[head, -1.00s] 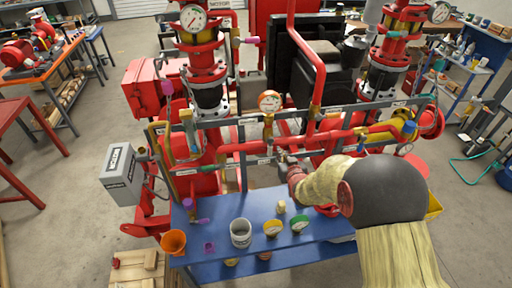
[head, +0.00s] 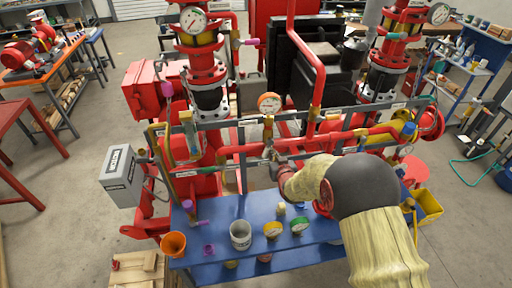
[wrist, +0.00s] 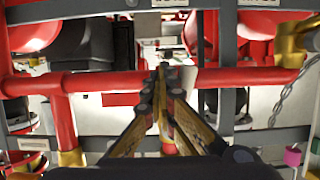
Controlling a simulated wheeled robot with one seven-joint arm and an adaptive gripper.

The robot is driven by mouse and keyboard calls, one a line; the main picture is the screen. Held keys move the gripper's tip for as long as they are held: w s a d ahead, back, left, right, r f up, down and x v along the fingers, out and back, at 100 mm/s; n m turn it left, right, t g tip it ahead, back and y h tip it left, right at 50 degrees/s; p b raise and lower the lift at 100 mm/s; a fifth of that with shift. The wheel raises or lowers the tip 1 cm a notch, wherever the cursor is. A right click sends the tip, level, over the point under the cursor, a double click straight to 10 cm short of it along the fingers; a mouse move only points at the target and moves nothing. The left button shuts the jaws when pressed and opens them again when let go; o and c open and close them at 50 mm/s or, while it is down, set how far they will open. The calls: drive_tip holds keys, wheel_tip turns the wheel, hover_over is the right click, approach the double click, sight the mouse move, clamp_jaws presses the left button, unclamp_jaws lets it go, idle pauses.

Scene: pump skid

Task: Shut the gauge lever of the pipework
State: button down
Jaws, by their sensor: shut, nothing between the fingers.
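The pipework (head: 240,148) is a run of red pipes on a grey frame; it also shows in the wrist view (wrist: 105,82). My gripper (head: 268,155) is below that fitting, in front of the pipes. In the wrist view my gripper (wrist: 162,72) is shut and empty, its tips over the horizontal red pipe; contact cannot be told.
A blue bench (head: 205,256) below holds an orange cup (head: 173,244), a grey cup (head: 240,234) and several small parts. A grey box (head: 121,176) stands at the left. In the wrist view, a chain (wrist: 288,92) hangs at the right. Grey rails (wrist: 70,12) cross above and below.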

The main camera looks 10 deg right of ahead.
sight(264, 154)
drive_tip(key=a, duration=0.3)
drive_tip(key=shift+a+r, duration=0.15)
drive_tip(key=shift+a, duration=0.25)
drive_tip(key=shift+a+r, duration=0.45)
drive_tip(key=shift+a, duration=0.25)
drive_tip(key=shift+a+r, duration=0.65)
drive_tip(key=shift+r, duration=0.15)
drive_tip(key=shift+f, duration=0.2)
drive_tip(key=shift+f+b, duration=0.45)
drive_tip(key=shift+b, duration=0.3)
